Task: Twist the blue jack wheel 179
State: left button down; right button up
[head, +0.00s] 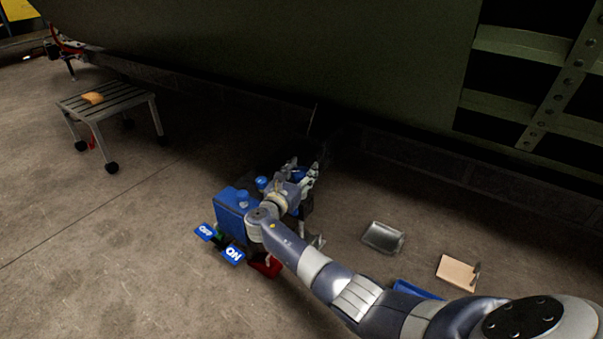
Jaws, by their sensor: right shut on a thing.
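A blue jack unit (233,208) stands on the floor below the green fuselage, with blue round knobs on top and ON and OFF labels at its front. My right gripper (304,174) reaches over its far right side. Its fingers are shut on a blue part there, which looks like the blue jack wheel (297,177). The fingers and wrist hide most of that wheel, so its turn angle cannot be told. My left gripper is not in view.
The fuselage skin (250,50) hangs low overhead, with open ribs at right. A metal tray (383,237) and a tan board (457,272) lie on the floor at right. A slatted stool (125,98) stands at left. Floor at left front is clear.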

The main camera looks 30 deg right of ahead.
aim_at(295, 176)
jog(key=m+g+h+b, duration=0.1)
jog(key=m+g+b, duration=0.1)
jog(key=shift+f+g, duration=0.15)
jog(key=shift+g, duration=0.25)
jog(key=shift+m+g+h+b, duration=0.6)
jog(key=shift+g+b, duration=0.3)
jog(key=o, duration=1.1)
jog(key=shift+v, duration=3.75)
jog(key=shift+c, duration=0.3)
